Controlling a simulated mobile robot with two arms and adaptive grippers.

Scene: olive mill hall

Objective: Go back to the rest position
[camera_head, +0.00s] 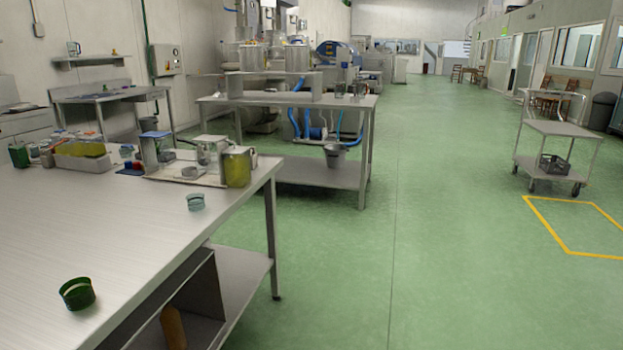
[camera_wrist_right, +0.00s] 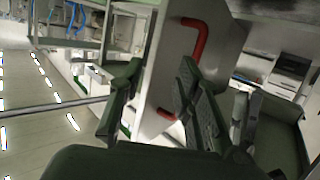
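My right gripper (camera_wrist_right: 160,72) shows in the right wrist view, with its two dark green fingers spread apart. I see nothing held between them. A pale panel with a red handle (camera_wrist_right: 205,40) lies behind the fingers; I cannot tell how far away it is. Neither gripper shows in the head view, and my left gripper is in no frame.
A steel worktable (camera_head: 110,225) fills the lower left, with a green cup (camera_head: 77,293), a small pale blue cup (camera_head: 195,202) and a tray (camera_head: 185,180) of jars. Another steel table (camera_head: 290,103) stands behind. A trolley (camera_head: 560,128) is at right. Green floor (camera_head: 450,230) is clear between.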

